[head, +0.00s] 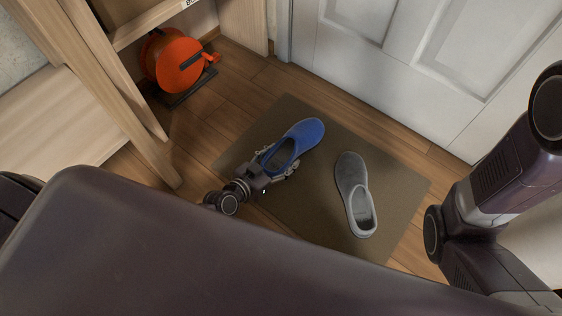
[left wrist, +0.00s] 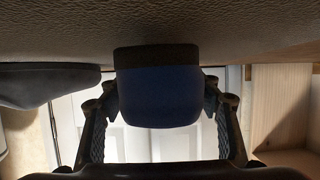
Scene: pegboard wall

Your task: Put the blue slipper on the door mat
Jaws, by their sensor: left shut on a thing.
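The blue slipper (head: 294,143) is over the left part of the brown door mat (head: 305,207), its toe pointing up and right. My left gripper (head: 280,160) is shut on its heel end, one finger on each side. In the left wrist view the slipper's blue heel and dark sole (left wrist: 157,90) sit between the fingers, with the mat surface (left wrist: 225,28) along the top. The sole looks on or very close to the mat; I cannot tell if it bears weight. My right gripper is out of view; only my right arm shows.
A grey slipper (head: 352,190) lies on the mat to the right of the blue one. A white door (head: 400,75) stands behind the mat. An orange cable reel (head: 172,62) and a wooden shelf unit (head: 110,95) are at the left. Wood floor shows around the mat.

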